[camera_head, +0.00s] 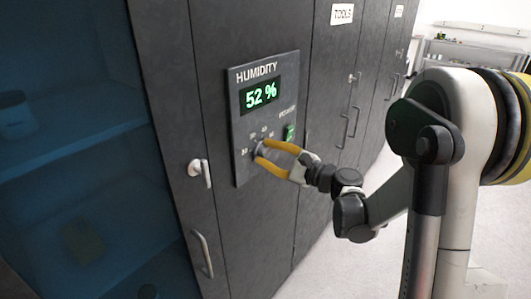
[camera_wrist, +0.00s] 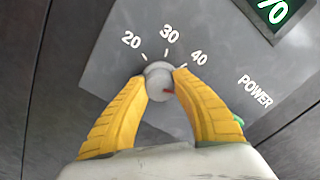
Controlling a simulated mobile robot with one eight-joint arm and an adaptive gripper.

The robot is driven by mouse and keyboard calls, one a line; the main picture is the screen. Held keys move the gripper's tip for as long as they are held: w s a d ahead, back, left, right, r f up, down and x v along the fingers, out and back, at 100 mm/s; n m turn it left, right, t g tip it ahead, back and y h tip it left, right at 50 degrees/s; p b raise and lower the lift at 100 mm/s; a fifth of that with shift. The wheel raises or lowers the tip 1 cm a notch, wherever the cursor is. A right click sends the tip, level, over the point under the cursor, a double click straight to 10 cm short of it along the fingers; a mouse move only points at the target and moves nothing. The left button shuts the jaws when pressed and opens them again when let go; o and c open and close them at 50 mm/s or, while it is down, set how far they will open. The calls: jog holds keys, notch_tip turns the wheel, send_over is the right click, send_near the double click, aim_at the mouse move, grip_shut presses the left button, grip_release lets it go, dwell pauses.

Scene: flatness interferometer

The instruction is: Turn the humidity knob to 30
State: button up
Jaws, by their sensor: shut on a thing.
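The humidity knob (camera_wrist: 158,76) is a small grey round dial on a dark grey panel (camera_head: 240,165). The labels 20, 30 and 40 arc above the knob in the wrist view. The green display (camera_head: 260,94) under the word HUMIDITY reads 52 %. My gripper (camera_wrist: 162,79), with yellow fingers, is shut on the knob, one finger on each side. In the head view my gripper (camera_head: 258,153) reaches the panel from the right, and its fingers partly hide the knob.
A green POWER switch (camera_head: 289,132) sits right of the knob, close to my fingers. A cabinet latch (camera_head: 199,172) and a door handle (camera_head: 203,252) stand out left of the panel. More dark cabinet doors, one labelled TOOLS (camera_head: 342,14), continue to the right. The floor at right is clear.

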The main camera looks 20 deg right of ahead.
jog(key=n, duration=0.4)
jog(key=shift+n+b, duration=0.4)
jog(key=n, duration=0.4)
jog(key=shift+w+r+n, duration=0.1)
jog(key=shift+n, duration=0.2)
jog(key=n+b, duration=0.1)
jog(key=n, duration=0.3)
jog(key=shift+n, duration=2)
